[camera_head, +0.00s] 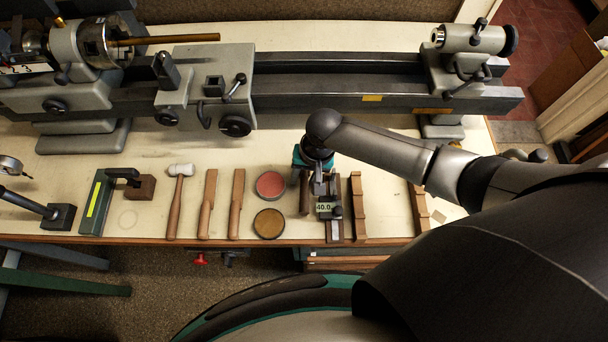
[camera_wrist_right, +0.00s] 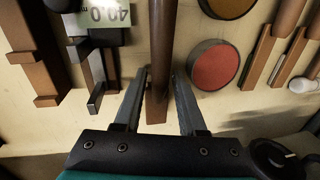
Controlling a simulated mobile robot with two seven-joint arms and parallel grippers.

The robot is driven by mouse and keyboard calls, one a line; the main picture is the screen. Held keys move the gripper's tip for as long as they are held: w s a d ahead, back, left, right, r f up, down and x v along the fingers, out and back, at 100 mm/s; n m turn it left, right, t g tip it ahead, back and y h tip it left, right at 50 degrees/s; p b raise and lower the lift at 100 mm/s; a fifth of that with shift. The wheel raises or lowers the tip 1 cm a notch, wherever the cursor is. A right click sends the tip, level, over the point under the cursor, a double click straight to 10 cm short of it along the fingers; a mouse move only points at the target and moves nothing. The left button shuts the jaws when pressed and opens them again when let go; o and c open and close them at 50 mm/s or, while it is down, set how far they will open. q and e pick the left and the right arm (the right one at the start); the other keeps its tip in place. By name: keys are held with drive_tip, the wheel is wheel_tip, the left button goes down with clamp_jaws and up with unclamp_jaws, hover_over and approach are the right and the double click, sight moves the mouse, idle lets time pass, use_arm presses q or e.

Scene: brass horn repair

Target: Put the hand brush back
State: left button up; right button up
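A long brown wooden piece (camera_wrist_right: 160,50), which may be the hand brush, lies between the fingers of my right gripper (camera_wrist_right: 159,78) in the right wrist view. No bristles show on it. The fingers stand apart, with a narrow gap on each side of the wood. In the head view my right gripper (camera_head: 318,182) is low over the front of the bench, and the brown piece (camera_head: 304,197) shows partly beside it. The arm and gripper hide its far end. My left gripper is not in view.
Right of the gripper are a caliper with a 40.0 display (camera_head: 325,208) and a notched wooden rack (camera_head: 357,205). Left of it are a red tin (camera_head: 270,185), an amber tin (camera_head: 269,224), wooden tools (camera_head: 237,205) and a mallet (camera_head: 176,200). The lathe (camera_head: 330,95) stands behind.

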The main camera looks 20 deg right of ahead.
drive_tip(key=shift+o, duration=0.9)
wheel_tip(320, 180, up, 12)
drive_tip(key=d+p, duration=0.2)
drive_tip(key=shift+s, duration=0.3)
